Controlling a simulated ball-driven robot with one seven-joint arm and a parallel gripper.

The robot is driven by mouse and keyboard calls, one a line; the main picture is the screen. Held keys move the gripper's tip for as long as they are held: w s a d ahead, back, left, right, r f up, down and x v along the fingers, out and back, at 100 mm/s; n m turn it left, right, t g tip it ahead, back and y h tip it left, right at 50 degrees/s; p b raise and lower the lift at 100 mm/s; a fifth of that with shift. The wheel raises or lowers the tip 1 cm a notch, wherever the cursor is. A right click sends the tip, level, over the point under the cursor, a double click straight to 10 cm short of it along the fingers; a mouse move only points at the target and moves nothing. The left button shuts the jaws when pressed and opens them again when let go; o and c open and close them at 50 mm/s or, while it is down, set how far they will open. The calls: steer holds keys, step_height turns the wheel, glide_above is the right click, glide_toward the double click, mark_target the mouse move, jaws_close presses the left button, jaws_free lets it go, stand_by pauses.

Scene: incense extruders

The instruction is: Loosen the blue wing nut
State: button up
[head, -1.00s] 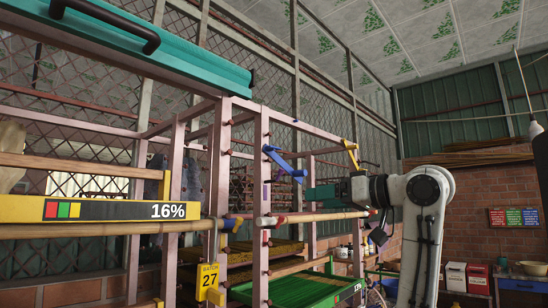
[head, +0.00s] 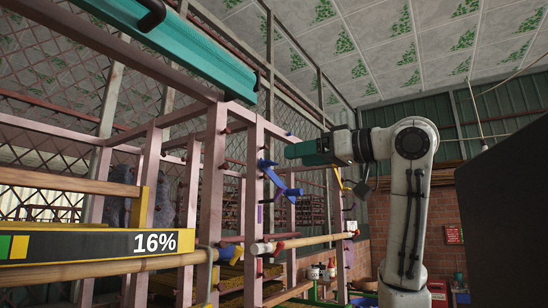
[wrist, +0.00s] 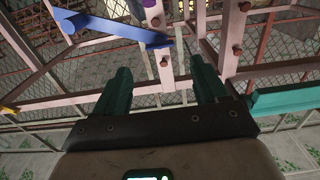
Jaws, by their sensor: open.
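A blue part (head: 279,183) is fixed to a pink post of the rack in the head view; it has a slanting arm and fits the blue wing nut best, though its winged shape is not clear. In the wrist view a long blue bar (wrist: 103,29) lies at the upper left, its right end near the post. My gripper (head: 288,151) points left, a little above and right of the blue part in the picture. In the wrist view its two green fingers (wrist: 160,72) are apart with nothing gripped between them. The distance to the blue part cannot be told.
Pink rack posts (head: 213,165) with short pegs stand close by. A wooden pole (head: 308,242) crosses below my gripper. A teal beam (head: 180,45) runs above left. A yellow-black 16% sign (head: 95,245) is at the left, and a dark block (head: 510,210) fills the right.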

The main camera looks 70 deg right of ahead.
mark_target(270, 163)
steer(key=p+x, duration=0.2)
steer(key=x, duration=0.5)
steer(key=shift+w, duration=0.25)
steer(key=c, duration=1.1)
